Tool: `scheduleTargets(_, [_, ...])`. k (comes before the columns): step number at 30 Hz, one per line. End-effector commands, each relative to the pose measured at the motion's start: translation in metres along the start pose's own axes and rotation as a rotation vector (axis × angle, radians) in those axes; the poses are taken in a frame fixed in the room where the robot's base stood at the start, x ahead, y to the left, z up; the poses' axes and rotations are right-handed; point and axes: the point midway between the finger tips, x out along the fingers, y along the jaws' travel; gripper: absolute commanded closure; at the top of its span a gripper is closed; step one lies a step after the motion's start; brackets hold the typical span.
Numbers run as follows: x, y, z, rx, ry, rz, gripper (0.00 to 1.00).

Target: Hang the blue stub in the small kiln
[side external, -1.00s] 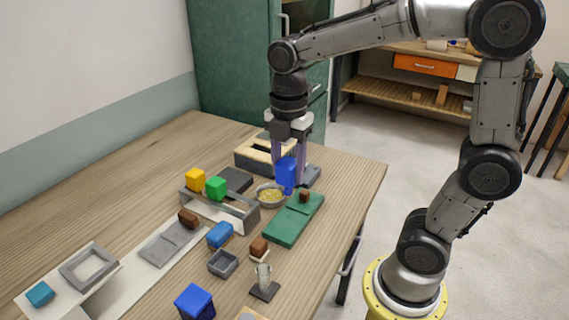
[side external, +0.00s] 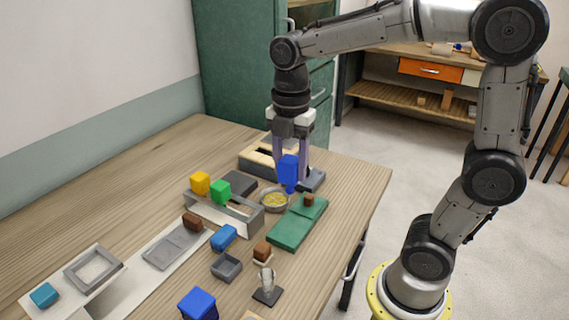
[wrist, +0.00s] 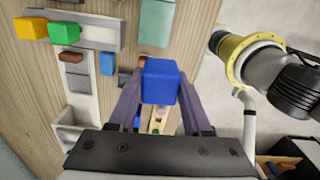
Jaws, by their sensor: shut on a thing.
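My gripper (side external: 290,172) is shut on the blue stub (side external: 288,170), which is upright with a short narrower part below its block. In the wrist view the blue block (wrist: 160,82) sits between the two fingers. I hold it above the back right of the table, beside a round bowl with yellow contents (side external: 274,201). A grey slotted stand (side external: 238,222) holds a yellow block (side external: 200,183) and a green block (side external: 221,192). A box with a pale slotted top (side external: 256,160) stands behind my gripper. I cannot tell which of these is the small kiln.
Blue blocks (side external: 224,238) (side external: 198,305), a grey tray (side external: 226,268) and a clear glass on a dark base (side external: 267,285) stand nearer.

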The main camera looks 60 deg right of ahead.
Motion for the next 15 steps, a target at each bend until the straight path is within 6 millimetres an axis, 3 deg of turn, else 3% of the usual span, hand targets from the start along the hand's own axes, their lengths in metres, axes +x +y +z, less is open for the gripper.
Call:
scheduleTargets(6, [-0.033,0.059,0.020,-0.084,0.000,0.000,1.00])
scheduleTargets(15, [-0.043,0.133,0.075,-0.108,0.000,-0.002,1.00])
